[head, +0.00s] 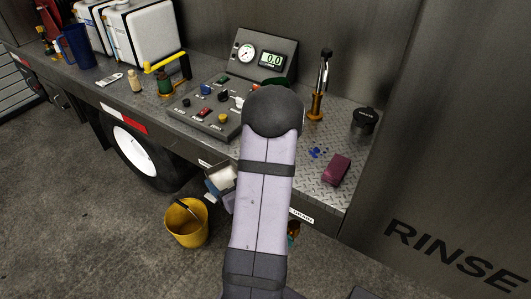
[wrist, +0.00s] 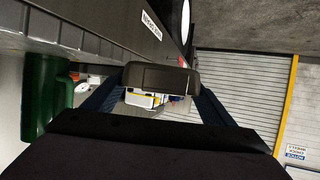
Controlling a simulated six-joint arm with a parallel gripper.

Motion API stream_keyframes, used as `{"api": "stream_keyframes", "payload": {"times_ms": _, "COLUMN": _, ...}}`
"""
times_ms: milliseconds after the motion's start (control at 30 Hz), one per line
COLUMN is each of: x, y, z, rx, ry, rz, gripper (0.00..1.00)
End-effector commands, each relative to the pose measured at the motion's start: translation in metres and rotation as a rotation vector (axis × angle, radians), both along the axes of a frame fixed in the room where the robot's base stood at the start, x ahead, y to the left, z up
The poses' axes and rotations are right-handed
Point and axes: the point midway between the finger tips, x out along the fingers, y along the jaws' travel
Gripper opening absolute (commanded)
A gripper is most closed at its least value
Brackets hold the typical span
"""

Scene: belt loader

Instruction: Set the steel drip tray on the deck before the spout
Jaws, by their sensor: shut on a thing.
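In the head view my own arm covers my gripper and hides it. In the wrist view my gripper (wrist: 160,97) has its two dark fingers on either side of a dark grey, round-cornered piece, which looks like the steel drip tray (wrist: 160,76), seen nearly edge-on. The tray shows nowhere else. The deck (head: 310,128) is diamond-plate metal. On it stands an upright brass fitting (head: 318,88) with a steel shaft and dark top; I cannot tell if it is the spout. The deck in front of it holds small blue bits (head: 318,152).
A maroon block (head: 336,170) and a black-lidded pot (head: 364,121) occupy the deck's right end. A control box (head: 210,107) and gauge panel (head: 262,54) stand left and behind. A yellow bucket (head: 187,223) is on the floor. A green mug (wrist: 42,97) is close left in the wrist view.

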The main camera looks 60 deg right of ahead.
Motion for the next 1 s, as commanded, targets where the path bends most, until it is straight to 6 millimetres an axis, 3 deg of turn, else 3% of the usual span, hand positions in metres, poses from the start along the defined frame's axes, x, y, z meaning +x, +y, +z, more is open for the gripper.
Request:
{"api": "stream_keyframes", "payload": {"times_ms": 300, "x": -0.001, "y": -0.025, "z": -0.001, "rx": -0.007, "ry": 0.003, "rz": -0.005, "gripper": 0.48}}
{"api": "stream_keyframes", "payload": {"times_ms": 800, "x": -0.002, "y": -0.109, "z": 0.003, "rx": -0.004, "ry": 0.004, "rz": -0.004, "gripper": 0.48}}
{"api": "stream_keyframes", "payload": {"times_ms": 1000, "x": -0.001, "y": -0.129, "z": 0.001, "rx": -0.003, "ry": 0.003, "rz": -0.003, "gripper": 0.48}}
